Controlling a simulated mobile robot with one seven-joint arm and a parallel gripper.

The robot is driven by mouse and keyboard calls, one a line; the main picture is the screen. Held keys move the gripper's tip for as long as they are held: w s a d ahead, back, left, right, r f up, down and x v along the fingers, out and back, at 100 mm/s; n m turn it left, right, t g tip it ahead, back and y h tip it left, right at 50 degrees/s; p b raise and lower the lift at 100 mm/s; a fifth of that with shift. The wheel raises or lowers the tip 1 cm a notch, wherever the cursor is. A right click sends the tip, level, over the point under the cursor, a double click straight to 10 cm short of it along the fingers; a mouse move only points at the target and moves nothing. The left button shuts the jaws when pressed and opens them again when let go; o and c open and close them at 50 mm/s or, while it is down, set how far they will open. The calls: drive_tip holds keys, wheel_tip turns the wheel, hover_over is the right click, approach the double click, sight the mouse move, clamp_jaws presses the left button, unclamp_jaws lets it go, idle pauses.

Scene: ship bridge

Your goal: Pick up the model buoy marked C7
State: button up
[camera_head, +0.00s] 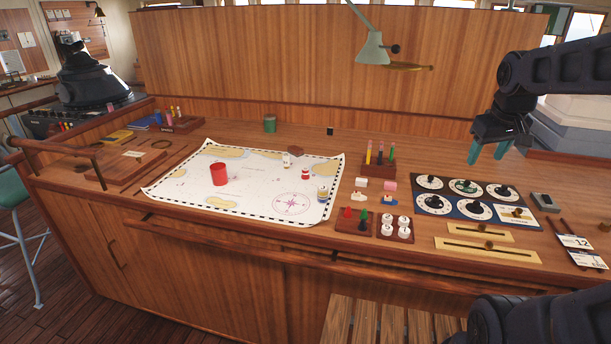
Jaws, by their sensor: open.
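No marking C7 is legible at this size, so I cannot tell which piece bears it. A small wooden tray (340,227) at the table's front holds red (347,212) and green (363,218) buoy-like pieces. My gripper (487,153) hangs at the upper right, above the dial panel. Its teal fingers are apart with nothing between them, well away from the chart and the wooden tray.
A dark dial panel (447,209) and brass slider plates (487,250) lie at the right. A tray of white round pieces (411,227) sits beside the wooden tray. A pencil holder (378,167) stands behind. A green lamp (372,48) hangs above the back.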

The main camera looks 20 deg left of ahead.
drive_tip(key=w+a+r+n, duration=0.1)
drive_tip(key=w+a+n, duration=0.6)
drive_tip(key=w+a, duration=0.45)
drive_tip(key=n+h, duration=0.3)
drive_tip(key=n, duration=1.4)
hover_over(305, 169)
drive_tip(key=s+a, duration=0.2)
drive_tip(key=s, duration=0.1)
wheel_tip(305, 169, down, 20)
drive_tip(key=x, duration=0.5)
drive_tip(key=shift+w+r, duration=0.1)
drive_tip(key=shift+w, duration=0.1)
drive_tip(key=shift+s+a+x, duration=0.15)
drive_tip(key=shift+x, duration=1.15)
drive_tip(key=shift+s+a+x, duration=0.1)
drive_tip(key=shift+s+x, duration=0.1)
drive_tip(key=shift+x, duration=1.05)
drive_tip(key=shift+f, duration=0.2)
drive_tip(key=c, duration=1.1)
